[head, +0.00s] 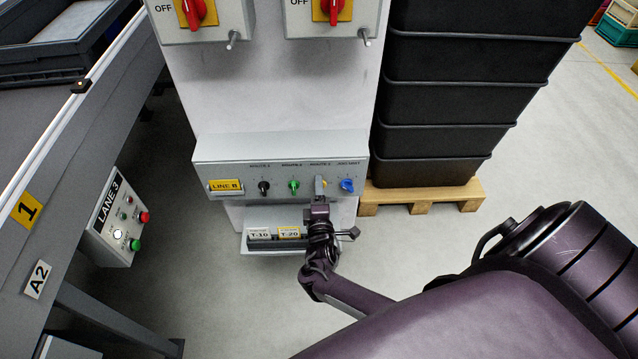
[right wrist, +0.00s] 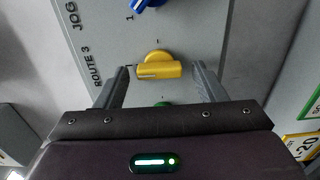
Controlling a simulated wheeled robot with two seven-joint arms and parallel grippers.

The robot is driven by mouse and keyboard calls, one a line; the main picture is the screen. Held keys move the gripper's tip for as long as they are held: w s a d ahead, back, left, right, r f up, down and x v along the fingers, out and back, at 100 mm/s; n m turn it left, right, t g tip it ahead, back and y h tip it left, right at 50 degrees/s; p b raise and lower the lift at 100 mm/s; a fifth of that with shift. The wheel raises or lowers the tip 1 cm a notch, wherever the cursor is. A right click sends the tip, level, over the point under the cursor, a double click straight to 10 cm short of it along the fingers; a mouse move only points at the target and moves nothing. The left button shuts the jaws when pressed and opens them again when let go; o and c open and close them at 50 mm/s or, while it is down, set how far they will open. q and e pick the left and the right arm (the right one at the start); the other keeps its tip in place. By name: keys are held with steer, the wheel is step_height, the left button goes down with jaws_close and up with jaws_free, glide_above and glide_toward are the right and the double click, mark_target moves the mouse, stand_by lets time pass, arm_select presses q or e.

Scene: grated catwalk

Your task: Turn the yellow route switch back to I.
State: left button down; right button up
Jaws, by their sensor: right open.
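The yellow route switch (right wrist: 158,68) is a yellow knob with a raised bar handle, under the lettering ROUTE 3. In the right wrist view the bar lies across the picture, its white line toward the left end; small marks sit left of and above the knob. In the head view the switch (head: 323,182) is mostly hidden behind my right gripper (head: 320,187). In the right wrist view my right gripper (right wrist: 162,74) is open, one finger on each side of the bar, with gaps visible. I cannot tell the fingers' exact depth. My left gripper is out of view.
A blue knob (head: 347,185) sits right of the yellow one, a green knob (head: 294,185) and a black knob (head: 263,187) left. A tag tray (head: 262,246) is below. Stacked black crates (head: 445,104) stand right, a LANE 3 box (head: 118,218) left.

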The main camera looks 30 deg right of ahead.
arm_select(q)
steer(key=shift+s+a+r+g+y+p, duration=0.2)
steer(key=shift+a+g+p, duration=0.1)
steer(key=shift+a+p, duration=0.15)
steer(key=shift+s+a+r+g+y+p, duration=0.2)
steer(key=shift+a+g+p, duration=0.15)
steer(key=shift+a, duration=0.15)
arm_select(e)
steer(key=v, duration=0.7)
steer(key=shift+s+a, duration=0.25)
steer(key=shift+s, duration=0.05)
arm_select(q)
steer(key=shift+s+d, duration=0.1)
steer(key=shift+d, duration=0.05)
